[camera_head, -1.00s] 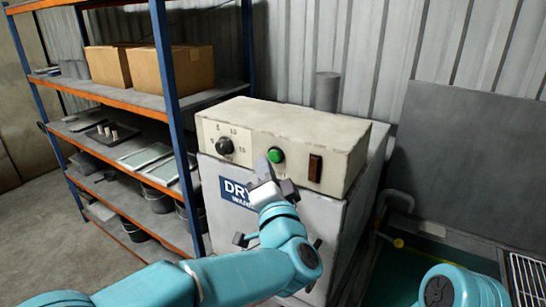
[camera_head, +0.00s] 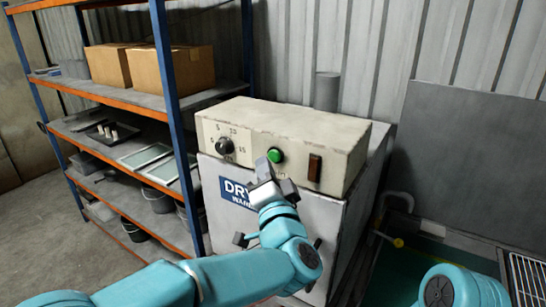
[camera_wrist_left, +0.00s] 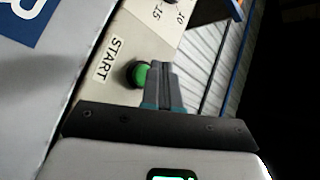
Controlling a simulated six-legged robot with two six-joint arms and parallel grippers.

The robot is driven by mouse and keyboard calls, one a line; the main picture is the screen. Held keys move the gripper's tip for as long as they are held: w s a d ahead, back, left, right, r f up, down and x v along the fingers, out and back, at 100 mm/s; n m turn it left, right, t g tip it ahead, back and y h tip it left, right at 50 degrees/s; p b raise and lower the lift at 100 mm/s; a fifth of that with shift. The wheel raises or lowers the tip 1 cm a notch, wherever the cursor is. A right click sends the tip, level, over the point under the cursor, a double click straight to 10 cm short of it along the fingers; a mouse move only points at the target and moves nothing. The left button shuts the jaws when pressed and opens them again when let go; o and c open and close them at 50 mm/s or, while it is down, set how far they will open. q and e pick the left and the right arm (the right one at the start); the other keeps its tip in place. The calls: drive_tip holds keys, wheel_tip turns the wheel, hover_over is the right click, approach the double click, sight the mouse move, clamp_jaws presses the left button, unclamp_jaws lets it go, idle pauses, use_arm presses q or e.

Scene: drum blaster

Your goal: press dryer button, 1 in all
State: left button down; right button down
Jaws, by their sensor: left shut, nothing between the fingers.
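The green dryer button (camera_head: 275,155) sits on the front of the cream control box (camera_head: 320,135) on top of the dryer (camera_head: 320,215). In the left wrist view the green button (camera_wrist_left: 138,75) has a dark collar and a START label beside it. My left gripper (camera_head: 262,168) is shut and empty. Its tips are just below and left of the button in the head view. In the left wrist view the shut fingers (camera_wrist_left: 161,75) appear right beside the button and partly overlap its edge. I cannot tell whether they touch. My right gripper is out of view.
A black timer knob (camera_head: 225,146) is left of the button, and a brown rocker switch (camera_head: 314,168) is right of it. A blue-and-orange shelf rack (camera_head: 165,80) with cardboard boxes (camera_head: 185,68) stands close on the left. A grey panel (camera_head: 460,150) is at right.

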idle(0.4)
use_arm(q)
drive_tip(key=shift+w+d+p, duration=0.25)
drive_tip(key=shift+w+p, duration=0.15)
